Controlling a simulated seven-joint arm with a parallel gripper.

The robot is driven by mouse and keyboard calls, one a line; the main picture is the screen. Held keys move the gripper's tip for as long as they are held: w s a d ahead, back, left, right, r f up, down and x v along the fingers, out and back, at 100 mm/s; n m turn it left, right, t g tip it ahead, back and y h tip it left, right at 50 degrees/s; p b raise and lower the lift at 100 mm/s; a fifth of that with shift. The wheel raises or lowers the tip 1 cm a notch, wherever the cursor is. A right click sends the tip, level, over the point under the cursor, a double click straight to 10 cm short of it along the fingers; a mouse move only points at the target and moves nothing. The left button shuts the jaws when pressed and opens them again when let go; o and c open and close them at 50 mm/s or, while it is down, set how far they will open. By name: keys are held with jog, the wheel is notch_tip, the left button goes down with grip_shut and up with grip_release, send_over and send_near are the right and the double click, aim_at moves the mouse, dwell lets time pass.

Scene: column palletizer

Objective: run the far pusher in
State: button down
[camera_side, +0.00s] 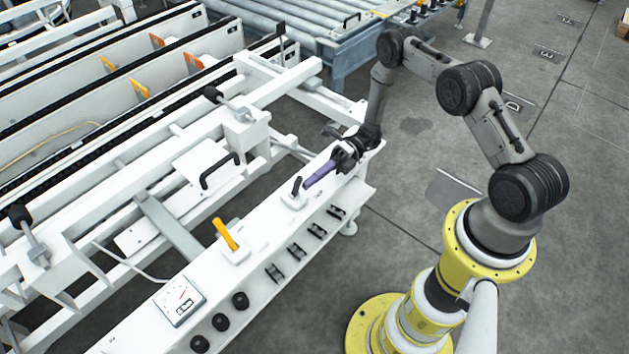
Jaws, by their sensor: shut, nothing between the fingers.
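The far pusher (236,110) is a grey rod with a black round head, on the white frame at upper centre. A similar near pusher (35,243) sits at the far left. A white control panel (262,232) runs diagonally across the front. It carries a yellow lever (228,234), standing tilted, and a purple lever (321,175), leaning to the upper right. My gripper (345,157) is shut and empty at the upper end of the purple lever. I cannot tell whether it touches the lever. The gripper partly hides the panel behind it.
A black handle (220,171) stands on the frame behind. A roller conveyor (300,38) is at the back. Floor at right is clear.

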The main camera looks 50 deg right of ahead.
jog(key=w+m, duration=0.2)
jog(key=m, duration=0.1)
jog(key=shift+r, duration=0.4)
jog(key=w+m, duration=0.1)
jog(key=m, duration=0.2)
jog(key=shift+w+r, duration=0.1)
jog(key=shift+w, duration=0.6)
jog(key=shift+s+d+r, duration=0.1)
jog(key=shift+s+r, duration=0.1)
jog(key=shift+s, duration=0.15)
jog(key=s+d+r, duration=0.1)
jog(key=s+d, duration=0.2)
jog(key=d, duration=0.7)
jog(key=shift+s+d+r, duration=0.15)
jog(key=shift+d+r, duration=0.05)
jog(key=shift+d, duration=0.1)
